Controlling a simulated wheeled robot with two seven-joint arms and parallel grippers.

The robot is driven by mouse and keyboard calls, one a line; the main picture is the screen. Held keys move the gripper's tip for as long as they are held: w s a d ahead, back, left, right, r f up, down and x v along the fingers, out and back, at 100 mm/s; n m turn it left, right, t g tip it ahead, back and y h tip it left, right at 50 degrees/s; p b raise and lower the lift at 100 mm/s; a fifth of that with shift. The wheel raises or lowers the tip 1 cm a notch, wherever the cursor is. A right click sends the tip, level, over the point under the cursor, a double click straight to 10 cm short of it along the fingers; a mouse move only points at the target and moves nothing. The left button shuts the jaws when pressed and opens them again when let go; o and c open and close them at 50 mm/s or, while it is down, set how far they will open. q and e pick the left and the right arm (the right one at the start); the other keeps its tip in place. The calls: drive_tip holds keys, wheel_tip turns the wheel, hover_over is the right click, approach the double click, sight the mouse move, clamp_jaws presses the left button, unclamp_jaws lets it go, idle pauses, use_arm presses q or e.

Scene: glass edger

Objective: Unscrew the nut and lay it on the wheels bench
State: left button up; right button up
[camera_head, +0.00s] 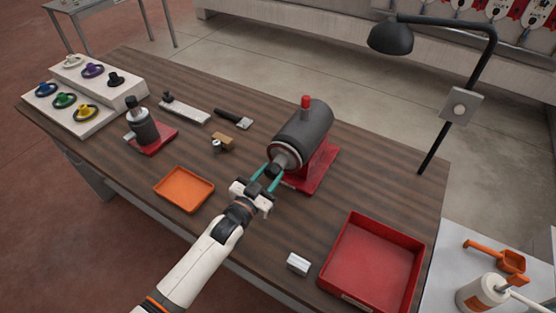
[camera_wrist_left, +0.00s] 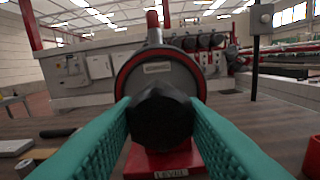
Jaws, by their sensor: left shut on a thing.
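The nut (camera_wrist_left: 162,117) is a dark, faceted piece at the front end of the grey cylindrical machine (camera_head: 303,135), which stands on a red base (camera_head: 319,169). In the head view my left gripper (camera_head: 274,175) reaches the machine's front end, its teal fingers on either side of the nut. In the left wrist view the fingers close on the nut from left and right, and the nut hides the spindle behind it. A stepped white rack (camera_head: 99,113) at the far left holds several coloured wheels; I cannot tell whether it is the wheels bench. My right gripper is not in view.
On the wooden table are an orange tray (camera_head: 184,189), a red tray (camera_head: 371,262), a small white block (camera_head: 298,263), a dark bottle-like device (camera_head: 143,124) and a brush (camera_head: 233,119). A black lamp (camera_head: 391,39) rises at the right. Bare tabletop lies around the orange tray.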

use_arm(q)
drive_tip(key=shift+s+a+p, duration=0.35)
drive_tip(key=shift+s+a, duration=0.05)
drive_tip(key=shift+s, duration=0.2)
idle(0.5)
drive_tip(key=shift+v, duration=1.7)
approach(270, 175)
drive_tip(key=v, duration=0.5)
drive_tip(key=shift+a, duration=0.1)
